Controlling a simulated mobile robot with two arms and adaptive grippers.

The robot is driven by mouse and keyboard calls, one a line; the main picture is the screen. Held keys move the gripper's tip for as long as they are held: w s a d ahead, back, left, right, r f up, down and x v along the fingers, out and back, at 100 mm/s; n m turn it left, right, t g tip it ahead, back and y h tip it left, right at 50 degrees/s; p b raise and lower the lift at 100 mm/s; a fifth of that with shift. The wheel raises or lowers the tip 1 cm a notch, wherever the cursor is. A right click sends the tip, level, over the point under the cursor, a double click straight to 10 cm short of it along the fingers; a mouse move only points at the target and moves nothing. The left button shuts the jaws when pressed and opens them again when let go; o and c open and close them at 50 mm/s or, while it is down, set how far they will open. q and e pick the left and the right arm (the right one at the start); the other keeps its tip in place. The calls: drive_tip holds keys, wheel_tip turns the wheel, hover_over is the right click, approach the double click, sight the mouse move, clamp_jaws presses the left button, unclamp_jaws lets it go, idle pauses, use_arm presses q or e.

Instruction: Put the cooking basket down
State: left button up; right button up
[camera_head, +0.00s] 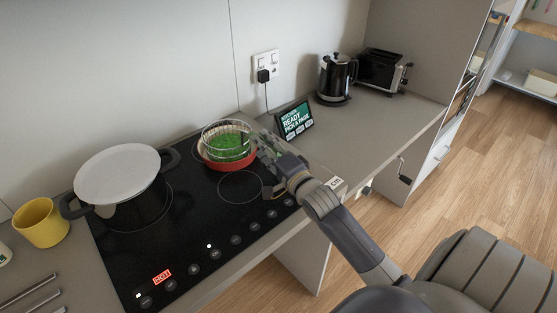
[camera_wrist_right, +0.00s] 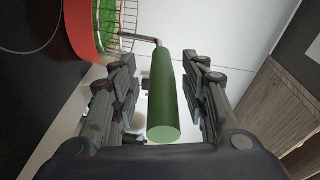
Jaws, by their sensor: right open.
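The cooking basket (camera_head: 228,128) is a round wire basket with green contents. In the head view it sits in or on a red pan (camera_head: 229,164) at the back right of the black hob. Its green handle (camera_wrist_right: 165,95) shows large in the right wrist view, joined by a metal rod to the wire rim. My right gripper (camera_head: 262,165) is at the basket's right side. It is open, with its two fingers on either side of the handle and gaps visible between them and it. The basket's underside is hidden in the pan. My left gripper is not in view.
A large pot with a white lid (camera_head: 116,173) stands on the hob's left, beside a yellow mug (camera_head: 41,222). A red HOT sign (camera_head: 162,277) is lit. A small screen (camera_head: 294,119), kettle (camera_head: 337,79) and toaster (camera_head: 383,70) stand right. The counter before them is clear.

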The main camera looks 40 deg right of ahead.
drive_tip(key=s+b, duration=0.1)
drive_tip(key=s, duration=0.9)
drive_tip(key=shift+s+a+b, duration=0.2)
drive_tip(key=shift+a+b, duration=0.2)
